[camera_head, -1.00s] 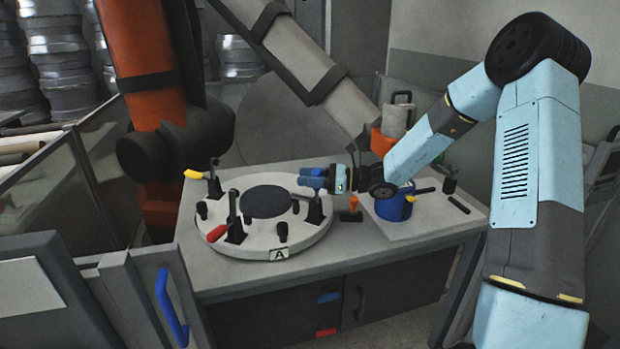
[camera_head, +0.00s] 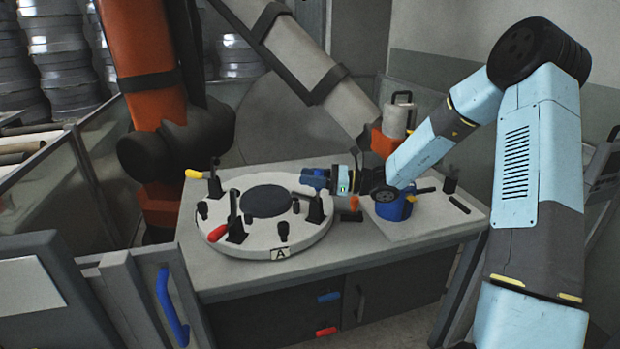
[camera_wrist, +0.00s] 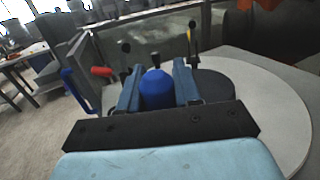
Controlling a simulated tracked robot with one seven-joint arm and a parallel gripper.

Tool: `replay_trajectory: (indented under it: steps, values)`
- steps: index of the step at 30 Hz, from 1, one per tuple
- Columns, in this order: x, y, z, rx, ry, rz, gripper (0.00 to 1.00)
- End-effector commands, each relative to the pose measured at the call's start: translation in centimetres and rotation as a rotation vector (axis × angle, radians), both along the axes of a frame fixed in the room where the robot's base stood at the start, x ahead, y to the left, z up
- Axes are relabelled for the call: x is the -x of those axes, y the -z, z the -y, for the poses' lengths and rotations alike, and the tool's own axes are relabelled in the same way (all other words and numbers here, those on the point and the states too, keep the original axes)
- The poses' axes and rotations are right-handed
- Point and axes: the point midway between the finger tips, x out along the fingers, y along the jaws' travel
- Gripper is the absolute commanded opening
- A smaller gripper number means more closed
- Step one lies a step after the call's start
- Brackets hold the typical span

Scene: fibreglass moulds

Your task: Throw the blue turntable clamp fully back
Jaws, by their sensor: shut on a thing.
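The round white turntable (camera_head: 235,243) stands on the grey bench with a dark disc (camera_head: 265,201) at its middle. The blue clamp handle (camera_wrist: 157,90) shows in the wrist view between my two fingers. My gripper (camera_head: 314,179) is shut on it at the turntable's right side, above that clamp's black base (camera_head: 315,208). In the head view the fingers mostly hide the blue handle. The red-handled clamp (camera_head: 218,233) is at the turntable's front left, and the yellow-handled clamp (camera_head: 195,174) at its back left.
A blue pot (camera_head: 391,207) stands on a pale board just right of the turntable, below my forearm. An orange-tipped piece (camera_head: 353,202) lies between them. An orange robot arm (camera_head: 142,60) rises behind left. Several short black pegs stand on the turntable.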

Motion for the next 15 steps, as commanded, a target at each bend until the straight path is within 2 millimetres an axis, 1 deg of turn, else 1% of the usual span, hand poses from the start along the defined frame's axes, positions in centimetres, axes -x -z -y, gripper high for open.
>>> replay_trajectory:
  steps: [15]
  values:
    - [1.4,0.2,2.7,-0.326,0.003,0.177,0.00]
